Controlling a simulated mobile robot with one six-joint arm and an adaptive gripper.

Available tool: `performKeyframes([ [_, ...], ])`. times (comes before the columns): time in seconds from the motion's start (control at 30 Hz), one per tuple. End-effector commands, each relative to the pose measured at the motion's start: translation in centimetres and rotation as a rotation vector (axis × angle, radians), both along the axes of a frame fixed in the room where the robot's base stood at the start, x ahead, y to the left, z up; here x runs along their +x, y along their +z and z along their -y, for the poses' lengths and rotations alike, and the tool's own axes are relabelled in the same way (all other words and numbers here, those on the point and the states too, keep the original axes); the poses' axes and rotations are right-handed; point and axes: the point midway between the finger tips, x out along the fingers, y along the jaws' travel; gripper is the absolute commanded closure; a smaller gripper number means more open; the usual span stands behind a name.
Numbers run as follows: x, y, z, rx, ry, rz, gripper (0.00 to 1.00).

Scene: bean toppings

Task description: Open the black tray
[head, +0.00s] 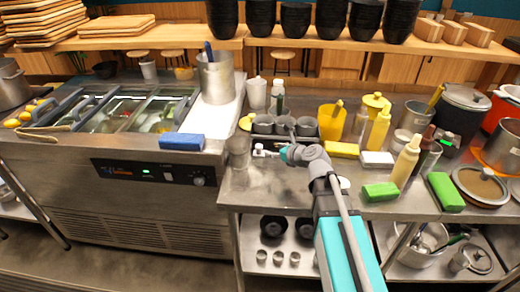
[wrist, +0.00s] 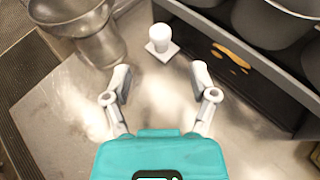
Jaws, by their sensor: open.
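The black tray (head: 262,137) holds several grey cups and stands on the steel counter in the head view. Its dark side fills the upper right of the wrist view (wrist: 255,85), with an orange-yellow mark on it. A small white knob-like piece with a square base (wrist: 161,37) shows beside the tray's dark side; I cannot tell whether it is joined to the tray. My gripper (wrist: 160,78) is open and empty, its two fingers spread on either side below the white piece. In the head view my gripper (head: 272,153) is near the tray's front.
Yellow (head: 342,150) and white (head: 377,159) blocks and bottles (head: 405,163) stand to the right. The counter's front edge is close by.

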Motion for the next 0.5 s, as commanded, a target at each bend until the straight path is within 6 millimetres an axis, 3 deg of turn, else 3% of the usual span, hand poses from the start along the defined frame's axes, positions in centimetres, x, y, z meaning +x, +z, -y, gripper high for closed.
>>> performKeyframes([
  [0.5,5.0,-3.0,-4.8,-0.001,0.0,0.001,0.25],
])
